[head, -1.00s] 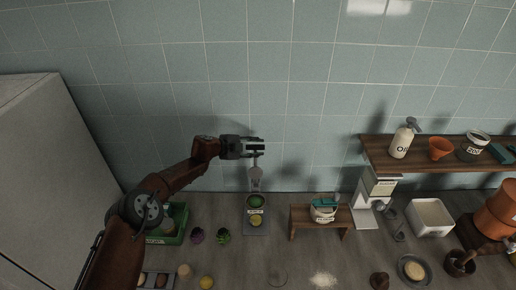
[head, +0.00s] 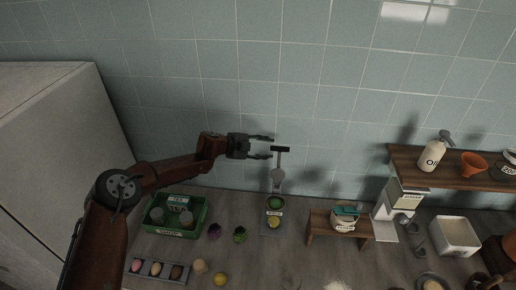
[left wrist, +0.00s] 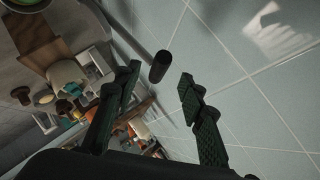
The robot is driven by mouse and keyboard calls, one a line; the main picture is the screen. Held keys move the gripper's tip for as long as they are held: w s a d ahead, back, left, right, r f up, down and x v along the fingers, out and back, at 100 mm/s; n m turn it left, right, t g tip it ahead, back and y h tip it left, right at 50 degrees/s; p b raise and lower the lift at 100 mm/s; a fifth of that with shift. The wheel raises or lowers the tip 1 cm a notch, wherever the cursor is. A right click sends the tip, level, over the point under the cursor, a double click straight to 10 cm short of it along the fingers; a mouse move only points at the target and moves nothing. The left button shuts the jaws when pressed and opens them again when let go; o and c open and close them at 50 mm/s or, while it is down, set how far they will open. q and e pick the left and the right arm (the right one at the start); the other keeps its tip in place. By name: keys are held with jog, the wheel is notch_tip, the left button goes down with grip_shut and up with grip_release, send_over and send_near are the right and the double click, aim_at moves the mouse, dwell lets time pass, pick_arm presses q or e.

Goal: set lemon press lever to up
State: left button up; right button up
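The lemon press (head: 274,226) stands on the counter against the tiled wall, with green and yellow round things on it. Its lever (head: 278,178) points up, ending in a black crossbar handle (head: 280,149). My left gripper (head: 272,147) is open and empty, just left of the handle in the head view. In the left wrist view the handle's dark end (left wrist: 160,66) shows between the spread fingers (left wrist: 160,82), apart from both. My right gripper is not in view.
A green crate (head: 151,228) and an egg tray (head: 160,272) are at the left. A small wooden stand (head: 322,226) and a white machine (head: 404,202) are right of the press. A wall shelf (head: 462,178) juts out at the right.

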pick_arm(q)
jog(key=v, duration=0.4)
jog(key=shift+s+r, duration=0.4)
jog(key=shift+s, duration=0.2)
jog(key=shift+d, duration=0.2)
